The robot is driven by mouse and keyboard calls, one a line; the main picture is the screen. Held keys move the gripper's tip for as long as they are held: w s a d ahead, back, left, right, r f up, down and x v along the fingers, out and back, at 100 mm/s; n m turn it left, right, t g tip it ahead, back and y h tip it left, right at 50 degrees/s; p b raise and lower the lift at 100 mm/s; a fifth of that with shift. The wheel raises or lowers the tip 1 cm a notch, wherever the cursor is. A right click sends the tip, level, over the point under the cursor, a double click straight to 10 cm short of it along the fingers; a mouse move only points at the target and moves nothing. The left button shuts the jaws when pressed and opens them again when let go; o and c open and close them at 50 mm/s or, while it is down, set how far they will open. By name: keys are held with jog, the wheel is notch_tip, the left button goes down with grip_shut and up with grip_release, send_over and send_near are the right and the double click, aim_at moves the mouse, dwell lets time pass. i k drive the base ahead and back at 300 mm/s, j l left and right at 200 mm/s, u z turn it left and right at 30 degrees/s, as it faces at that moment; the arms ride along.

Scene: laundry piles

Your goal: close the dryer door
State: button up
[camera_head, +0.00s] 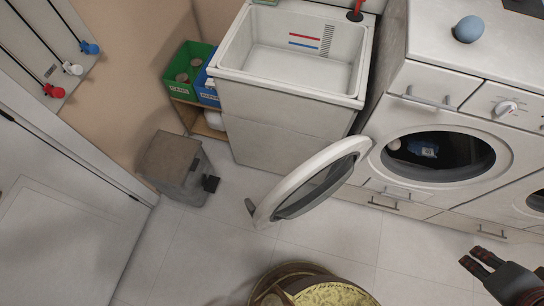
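The dryer (455,82) is a white front-loading machine at the right. Its round opening shows a dark drum with a small white thing and a blue-and-white thing inside. The dryer door (290,187), a white ring with a dark glass middle, stands wide open, swung out to the left of the opening. A dark handle piece is at its far left edge. My gripper (473,257) is at the lower right, with two dark fingers apart and nothing between them. It is right of the door and well clear of it, below the dryer front.
A white sink (287,86) stands behind the door. A grey bin (175,168) is on the floor at left. A round basket with yellow-green cloth (335,293) is at the bottom centre, below the door. Tiled floor between the basket and my gripper is clear. A blue ball (468,29) sits on the dryer.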

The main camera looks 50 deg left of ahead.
aim_at(358, 147)
jog(key=k+j+z, duration=0.15)
jog(key=k+j, duration=0.3)
jog(key=j, duration=0.2)
jog(key=k+j+z, duration=0.1)
jog(key=k+j, duration=0.4)
jog(key=j, duration=0.6)
jog(key=i+j+z, duration=0.1)
jog(key=j, duration=0.55)
jog(key=k+l+u, duration=0.2)
jog(key=l+u, duration=0.15)
jog(key=l, duration=0.2)
